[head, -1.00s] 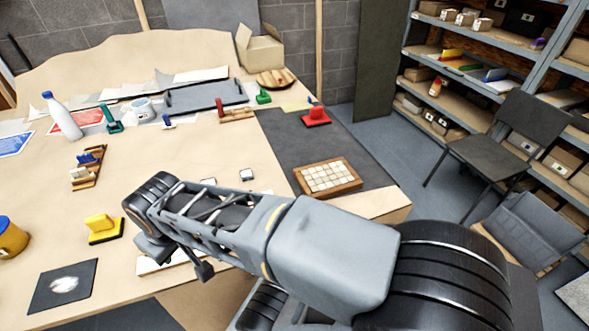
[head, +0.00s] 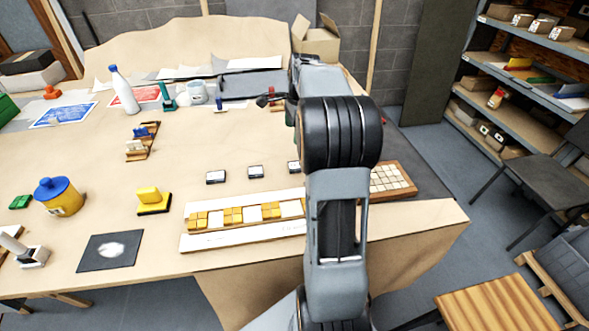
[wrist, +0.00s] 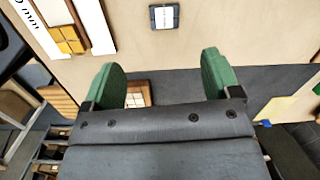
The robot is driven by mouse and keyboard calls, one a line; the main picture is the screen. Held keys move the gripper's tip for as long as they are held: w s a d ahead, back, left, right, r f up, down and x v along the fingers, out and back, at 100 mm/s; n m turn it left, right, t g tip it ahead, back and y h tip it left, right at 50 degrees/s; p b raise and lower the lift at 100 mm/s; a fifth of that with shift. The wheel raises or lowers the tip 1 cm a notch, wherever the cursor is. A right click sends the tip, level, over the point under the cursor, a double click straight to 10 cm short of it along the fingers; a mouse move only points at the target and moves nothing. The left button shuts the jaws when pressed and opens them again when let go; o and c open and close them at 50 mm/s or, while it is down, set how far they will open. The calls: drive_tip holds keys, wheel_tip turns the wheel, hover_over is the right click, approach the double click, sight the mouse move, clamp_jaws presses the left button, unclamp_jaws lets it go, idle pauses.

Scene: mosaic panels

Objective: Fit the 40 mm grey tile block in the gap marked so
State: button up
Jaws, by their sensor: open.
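The mosaic panel (head: 290,228) is a long white strip near the table's front edge, with groups of yellow tiles and pale gaps between them. Several small dark-edged squares with pale tops lie behind it, at left (head: 216,177), middle (head: 255,171) and right (head: 293,167); I cannot tell which is the 40 mm grey tile block. One dark-edged square (wrist: 164,17) shows ahead of my gripper (wrist: 160,68) in the wrist view. The green fingers are apart, with nothing between them. Part of the panel, with printed "mm", shows at upper left there (wrist: 68,38). My arm hides the panel's right end.
A wooden tray of pale tiles (head: 409,192) sits on the dark mat at the right, partly behind my arm. A yellow stamp-like block (head: 152,200), a yellow pot (head: 58,196) and a black sheet (head: 110,251) stand left. Bare table lies behind the squares.

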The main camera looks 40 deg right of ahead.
wheel_tip(320, 180, down, 2)
drive_tip(key=d+m, duration=0.1)
drive_tip(key=d, duration=0.1)
hover_over(294, 165)
drive_tip(key=f, duration=0.5)
drive_tip(key=shift+s+d+f, duration=0.25)
drive_tip(key=shift+d+f, duration=0.1)
drive_tip(key=shift+f, duration=0.05)
drive_tip(key=shift+w+a+f, duration=0.1)
drive_tip(key=shift+a+f, duration=0.05)
drive_tip(key=shift+f, duration=1.5)
drive_tip(key=shift+a+f, duration=0.15)
drive_tip(key=shift+f, duration=1.5)
drive_tip(key=c, duration=1)
drive_tip(key=shift+r, duration=0.1)
drive_tip(key=shift+c, duration=0.2)
